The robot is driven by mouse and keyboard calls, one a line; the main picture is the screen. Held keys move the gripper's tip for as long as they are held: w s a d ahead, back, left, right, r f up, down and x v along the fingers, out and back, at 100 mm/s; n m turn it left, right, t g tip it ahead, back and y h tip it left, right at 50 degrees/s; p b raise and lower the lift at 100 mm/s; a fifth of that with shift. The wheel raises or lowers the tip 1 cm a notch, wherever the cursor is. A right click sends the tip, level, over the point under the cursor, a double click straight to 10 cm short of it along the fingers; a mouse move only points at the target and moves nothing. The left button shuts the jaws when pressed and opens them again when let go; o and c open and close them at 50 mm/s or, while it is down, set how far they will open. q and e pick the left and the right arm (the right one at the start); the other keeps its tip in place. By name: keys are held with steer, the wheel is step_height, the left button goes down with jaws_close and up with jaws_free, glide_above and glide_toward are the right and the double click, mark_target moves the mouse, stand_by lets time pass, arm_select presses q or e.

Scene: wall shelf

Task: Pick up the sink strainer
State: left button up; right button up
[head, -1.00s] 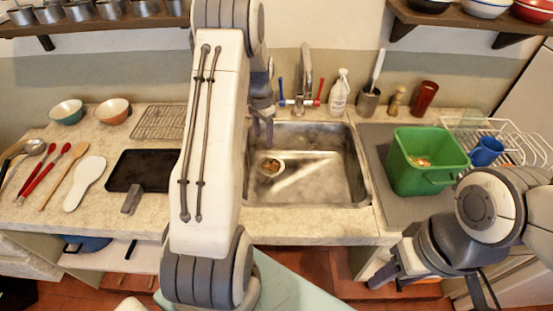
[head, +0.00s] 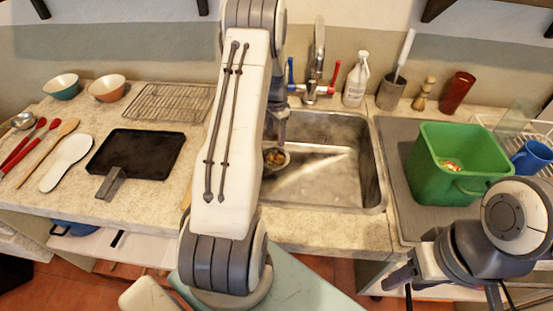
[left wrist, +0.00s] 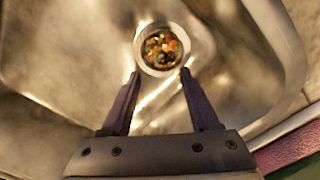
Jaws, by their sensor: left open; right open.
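The sink strainer (head: 277,158) is a small round metal cup holding colourful food scraps. It sits in the left part of the sink, and my left arm covers its left side in the head view. In the left wrist view the strainer (left wrist: 161,48) lies just beyond the fingertips, centred between them. My left gripper (left wrist: 160,74) is open and empty, pointing down into the sink; in the head view its fingers are largely hidden behind my arm. My right gripper (head: 400,288) is open and empty at the front of the counter, lower right.
The metal sink (head: 340,195) has raised walls around the strainer, with a faucet (head: 318,65) behind it. A green bin (head: 455,165) stands on the mat to the right. A black tray (head: 137,152) and a wire rack (head: 165,102) lie to the left.

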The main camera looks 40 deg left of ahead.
mark_target(275, 149)
arm_select(q)
steer(key=f, duration=0.2)
steer(key=f+p, duration=0.1)
steer(key=f, duration=0.4)
steer(key=shift+a+f, duration=0.25)
steer(key=shift+f, duration=0.05)
jaws_close()
